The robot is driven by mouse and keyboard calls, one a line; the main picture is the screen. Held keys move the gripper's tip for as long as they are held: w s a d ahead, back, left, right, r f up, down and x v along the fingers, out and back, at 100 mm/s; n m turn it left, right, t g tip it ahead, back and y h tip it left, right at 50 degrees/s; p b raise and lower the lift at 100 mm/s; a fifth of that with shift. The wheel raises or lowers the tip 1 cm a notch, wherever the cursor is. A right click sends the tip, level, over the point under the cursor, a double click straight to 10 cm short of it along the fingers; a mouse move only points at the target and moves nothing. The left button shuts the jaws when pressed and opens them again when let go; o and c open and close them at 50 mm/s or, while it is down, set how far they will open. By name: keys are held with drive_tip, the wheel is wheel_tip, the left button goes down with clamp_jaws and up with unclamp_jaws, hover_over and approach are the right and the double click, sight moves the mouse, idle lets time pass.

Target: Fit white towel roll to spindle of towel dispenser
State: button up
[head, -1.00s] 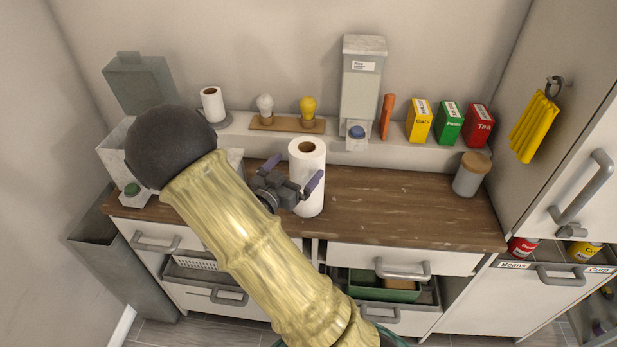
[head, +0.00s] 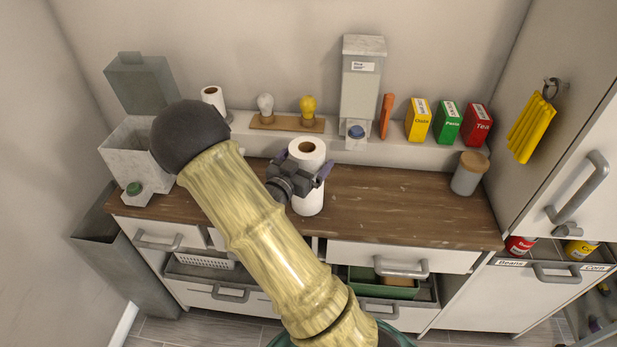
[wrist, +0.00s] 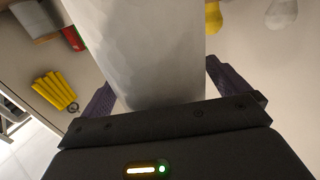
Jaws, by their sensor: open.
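A tall white towel roll (head: 308,149) with a brown core stands upright on the wooden counter. My gripper (head: 304,171) is at its upper half, with its purple fingers on either side. In the wrist view the roll (wrist: 140,45) lies between the two spread fingers of my gripper (wrist: 165,90), close to both. The fingers are open; I cannot tell whether either touches the roll. A smaller white roll (head: 212,97) stands on the back ledge at the left, its base partly hidden by my arm. I cannot make out a bare dispenser spindle.
On the ledge stand a bulb holder (head: 288,124), a tall grey dispenser (head: 360,90), an orange stick (head: 386,116) and tins (head: 449,124). A wooden-lidded canister (head: 469,174) is at the counter's right. The counter between it and the roll is clear. Drawers below are partly open.

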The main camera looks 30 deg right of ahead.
drive_tip(key=shift+c, duration=0.2)
drive_tip(key=c, duration=1.3)
drive_tip(key=shift+c, duration=0.2)
drive_tip(key=shift+r, duration=0.1)
wheel_tip(320, 180, up, 10)
